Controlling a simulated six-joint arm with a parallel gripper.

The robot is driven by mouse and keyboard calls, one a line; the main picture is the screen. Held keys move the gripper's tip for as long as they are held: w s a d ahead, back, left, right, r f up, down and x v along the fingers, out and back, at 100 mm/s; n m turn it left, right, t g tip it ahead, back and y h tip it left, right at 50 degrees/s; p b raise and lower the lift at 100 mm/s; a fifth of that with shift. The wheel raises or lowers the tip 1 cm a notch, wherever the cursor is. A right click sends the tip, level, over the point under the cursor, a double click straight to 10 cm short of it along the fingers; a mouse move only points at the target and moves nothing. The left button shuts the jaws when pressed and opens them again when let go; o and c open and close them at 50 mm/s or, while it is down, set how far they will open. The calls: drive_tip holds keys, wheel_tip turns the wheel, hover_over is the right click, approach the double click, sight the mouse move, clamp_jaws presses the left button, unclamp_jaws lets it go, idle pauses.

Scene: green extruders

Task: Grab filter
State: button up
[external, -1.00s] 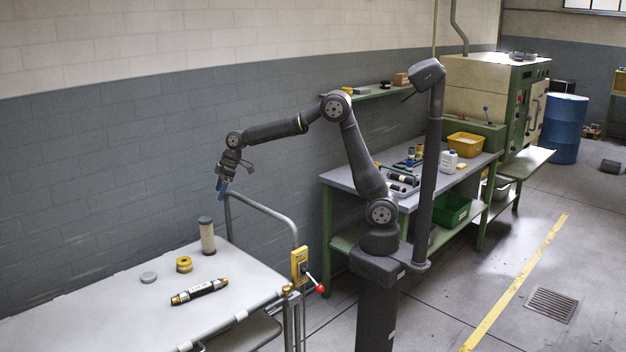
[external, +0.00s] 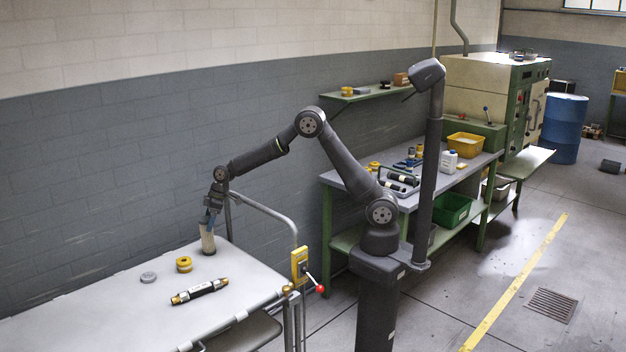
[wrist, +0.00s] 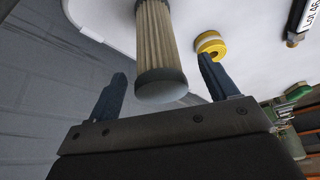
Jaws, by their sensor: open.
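The filter is a pleated beige cylinder with a dark grey end cap. It stands upright on the white cart top in the external view (external: 208,241), near the cart's far right corner. In the wrist view the filter (wrist: 160,40) lies ahead of my gripper (wrist: 162,85), its capped end level with the gap between the two blue fingers. My gripper is open, and I see clear space between the cap and each finger. In the external view my gripper (external: 207,220) points down at the top of the filter and hides its cap.
A yellow ring (external: 184,264), a grey disc (external: 148,278) and a black tube with brass ends (external: 199,290) lie on the white cart (external: 110,310) near the filter. The cart's metal handle (external: 265,210) rises just right of my gripper. The cart's front left is clear.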

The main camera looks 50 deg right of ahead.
sight(206, 226)
drive_tip(key=x, duration=0.3)
drive_tip(key=shift+w+a+f, duration=0.1)
drive_tip(key=c, duration=1.1)
drive_tip(key=shift+c, duration=0.2)
